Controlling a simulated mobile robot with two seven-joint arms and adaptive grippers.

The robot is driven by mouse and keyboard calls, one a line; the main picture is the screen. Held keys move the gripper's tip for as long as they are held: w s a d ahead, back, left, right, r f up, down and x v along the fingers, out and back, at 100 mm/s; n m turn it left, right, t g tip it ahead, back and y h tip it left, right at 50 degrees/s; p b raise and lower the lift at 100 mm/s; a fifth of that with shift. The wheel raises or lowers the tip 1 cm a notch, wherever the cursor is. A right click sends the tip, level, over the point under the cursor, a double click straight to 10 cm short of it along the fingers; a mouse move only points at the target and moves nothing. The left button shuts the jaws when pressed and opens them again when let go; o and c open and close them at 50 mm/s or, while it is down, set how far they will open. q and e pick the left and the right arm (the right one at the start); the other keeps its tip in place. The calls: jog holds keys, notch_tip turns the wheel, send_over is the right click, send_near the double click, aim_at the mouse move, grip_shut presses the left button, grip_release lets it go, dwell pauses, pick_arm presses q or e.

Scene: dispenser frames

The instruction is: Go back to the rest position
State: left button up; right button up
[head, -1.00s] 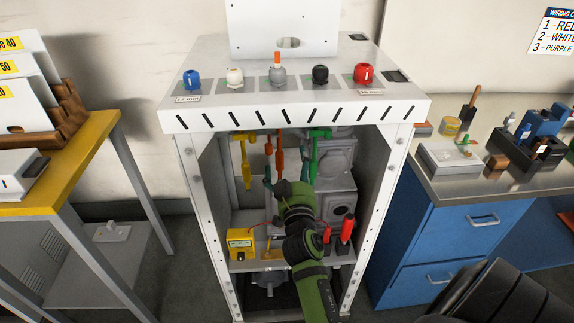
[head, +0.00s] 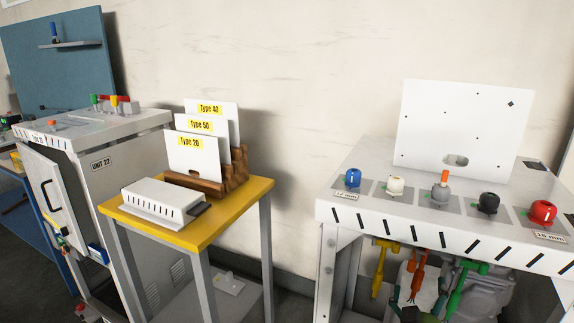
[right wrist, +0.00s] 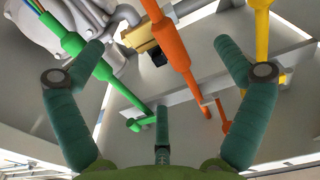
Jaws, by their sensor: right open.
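My right gripper (head: 418,302) shows only partly at the bottom edge of the head view, under the top of the white dispenser frame (head: 440,232). In the right wrist view its dark green fingers (right wrist: 160,65) are spread wide and hold nothing. An orange hanging part (right wrist: 172,50) crosses the view between the fingers, beyond them; its distance is hard to tell. A green one (right wrist: 88,58) is near the left finger and a yellow one (right wrist: 262,30) is behind the right finger. My left gripper is in neither view.
The frame's top carries several coloured knobs, among them a blue one (head: 353,178) and a red one (head: 543,212), and an upright white panel (head: 462,125). A yellow table (head: 215,225) with type cards stands to the left, with a grey cabinet (head: 120,190) beyond it.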

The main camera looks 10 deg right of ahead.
aim_at(416, 284)
jog(key=shift+m, duration=0.4)
jog(key=w, duration=0.4)
jog(key=shift+w+d, duration=0.3)
jog(key=shift+d, duration=0.05)
jog(key=shift+d+f, duration=0.15)
jog(key=s+a+f+n+g+y, duration=0.35)
jog(key=s+a+f, duration=0.2)
jog(key=s, duration=0.55)
jog(key=s+a+f+n+g+y, duration=0.25)
jog(key=s+a+f+g, duration=0.3)
jog(key=s, duration=0.55)
jog(key=s+a+f+n+g+y, duration=0.2)
jog(key=s+a+f+g+y, duration=0.25)
jog(key=s, duration=0.55)
notch_tip(416, 284, down, 24)
jog(key=s+a, duration=0.1)
jog(key=s, duration=0.2)
jog(key=s+d+f+g+h, duration=0.1)
jog(key=s+d+f, duration=0.1)
jog(key=s+f, duration=1.1)
jog(key=shift+s+d+n, duration=0.15)
jog(key=shift+s+n, duration=0.15)
jog(key=shift+s, duration=0.75)
